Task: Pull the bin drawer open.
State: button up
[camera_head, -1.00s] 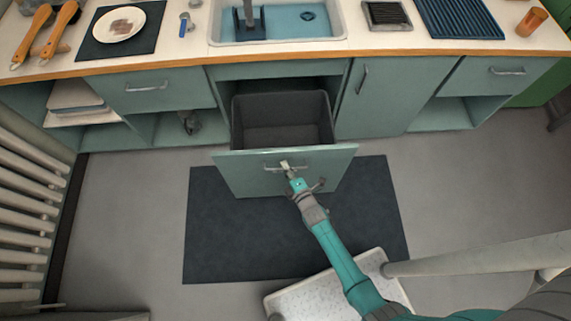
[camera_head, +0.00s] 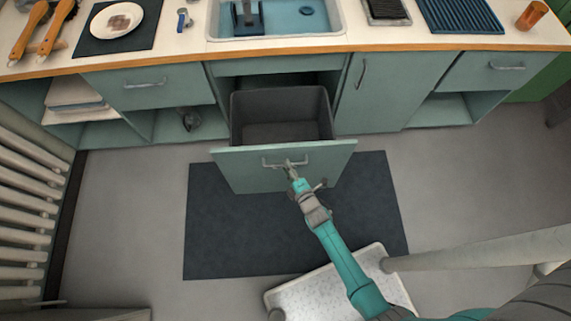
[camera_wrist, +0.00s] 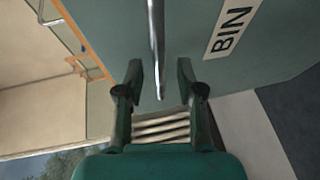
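The bin drawer (camera_head: 240,170) stands pulled out from under the sink, with a dark grey bin (camera_head: 240,108) inside it. Its teal front bears a metal bar handle (camera_head: 272,165), and a "BIN" label (camera_wrist: 231,29) shows in the wrist view. My gripper (camera_head: 291,169) is at the right part of the handle. In the wrist view my gripper (camera_wrist: 159,72) has its two fingers apart, with the handle (camera_wrist: 154,35) in line with the gap and clear space on both sides. I cannot tell how far the fingertips reach past the bar.
A dark mat (camera_head: 230,240) lies on the floor under the drawer front. A white step stool (camera_head: 310,302) stands near my arm. A radiator (camera_head: 25,210) is at the left.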

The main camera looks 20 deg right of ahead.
jog(key=s+r, duration=0.1)
jog(key=s, duration=0.8)
jog(key=shift+s+d+r, duration=0.4)
jog(key=shift+d, duration=0.05)
jog(key=shift+s, duration=0.1)
